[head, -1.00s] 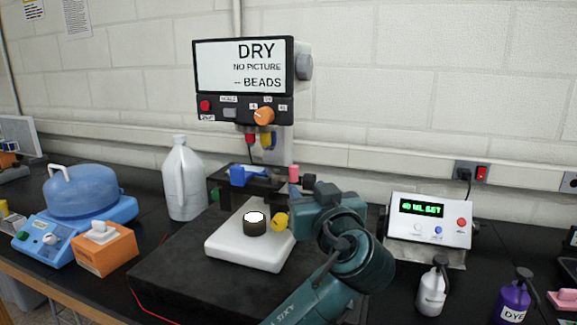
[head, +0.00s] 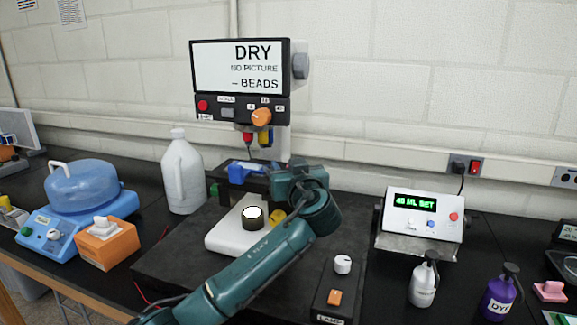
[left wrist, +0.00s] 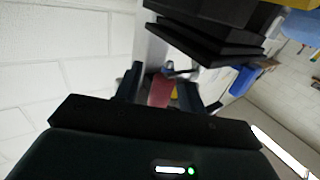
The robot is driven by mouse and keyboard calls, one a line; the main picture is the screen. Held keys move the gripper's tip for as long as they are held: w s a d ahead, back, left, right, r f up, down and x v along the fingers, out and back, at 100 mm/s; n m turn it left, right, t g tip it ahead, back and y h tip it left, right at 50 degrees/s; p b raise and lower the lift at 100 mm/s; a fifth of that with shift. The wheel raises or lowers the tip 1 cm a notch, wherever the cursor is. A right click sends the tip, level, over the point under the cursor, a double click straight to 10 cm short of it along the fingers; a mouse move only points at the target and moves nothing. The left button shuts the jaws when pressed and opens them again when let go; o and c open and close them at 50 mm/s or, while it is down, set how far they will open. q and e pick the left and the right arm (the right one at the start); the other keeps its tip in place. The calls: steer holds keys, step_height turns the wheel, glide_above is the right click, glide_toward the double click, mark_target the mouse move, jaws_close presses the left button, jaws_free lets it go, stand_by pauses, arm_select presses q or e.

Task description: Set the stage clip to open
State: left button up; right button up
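The stage of the screen instrument (head: 242,110) is a dark platform behind a white base (head: 228,238). A blue piece (head: 238,174) sits on the stage and also shows in the left wrist view (left wrist: 245,79). I cannot tell for certain which piece is the stage clip. My left gripper (head: 284,176) is at the right end of the stage, its fingertips hidden by my own wrist. In the left wrist view its fingers (left wrist: 168,92) stand apart, with a red-pink piece (left wrist: 160,90) between them and gaps on both sides. My right gripper is not in view.
A white jug (head: 184,172) stands left of the instrument. A lamp box (head: 331,296) with a white knob is at front right. A meter reading 40 ML SET (head: 422,215) and bottles (head: 423,282) stand farther right. A blue device (head: 75,205) and orange box (head: 107,246) are at left.

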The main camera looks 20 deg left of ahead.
arm_select(q)
jaws_close()
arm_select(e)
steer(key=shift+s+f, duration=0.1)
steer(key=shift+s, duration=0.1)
